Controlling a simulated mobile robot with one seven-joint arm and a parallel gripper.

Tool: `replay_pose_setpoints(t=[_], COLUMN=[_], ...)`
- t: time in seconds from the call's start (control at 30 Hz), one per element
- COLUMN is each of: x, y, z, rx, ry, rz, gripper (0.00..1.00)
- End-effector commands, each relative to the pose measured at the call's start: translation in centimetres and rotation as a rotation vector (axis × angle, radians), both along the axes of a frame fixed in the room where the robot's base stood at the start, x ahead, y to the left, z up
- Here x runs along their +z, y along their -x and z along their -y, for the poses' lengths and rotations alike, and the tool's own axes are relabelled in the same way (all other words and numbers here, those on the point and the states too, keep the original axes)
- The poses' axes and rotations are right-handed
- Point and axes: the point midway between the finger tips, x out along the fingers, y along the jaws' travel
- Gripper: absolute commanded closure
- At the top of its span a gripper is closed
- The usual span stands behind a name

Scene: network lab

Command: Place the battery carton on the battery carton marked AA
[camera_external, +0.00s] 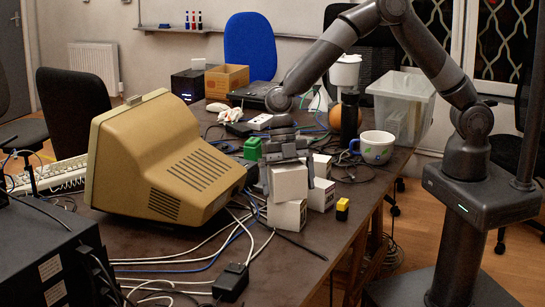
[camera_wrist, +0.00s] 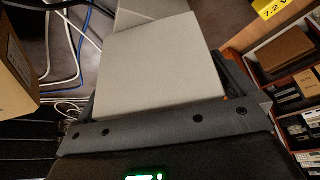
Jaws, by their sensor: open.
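A white battery carton (camera_external: 289,182) sits between the fingers of my gripper (camera_external: 288,188), directly over another white carton (camera_external: 287,214) on the table. The upper one looks stacked on the lower one; whether they fully touch is hard to tell. My gripper is open, with a finger on either side of the upper carton. In the wrist view the upper carton (camera_wrist: 160,68) fills the space between the fingers, and part of another pale box (camera_wrist: 150,12) shows beyond it. No AA mark is readable on any carton.
More white cartons (camera_external: 321,195) stand close at the right, with a small yellow-and-black block (camera_external: 342,209) beside them. A beige monitor (camera_external: 160,160) stands left and a green box (camera_external: 252,149) behind. A mug (camera_external: 375,147) is at the right. Loose cables (camera_external: 190,260) lie in front.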

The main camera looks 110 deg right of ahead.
Motion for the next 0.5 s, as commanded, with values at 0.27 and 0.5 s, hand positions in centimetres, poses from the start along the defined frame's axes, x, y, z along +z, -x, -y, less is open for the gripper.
replay_pose_setpoints(t=[0.27,0.5], x=[0.9,5.3], y=[-0.1,-0.1], z=[0.3,2.1], rx=[-0.001,-0.001], ry=[0.0,0.001], rz=[0.003,0.005], gripper=[0.0,0.0])
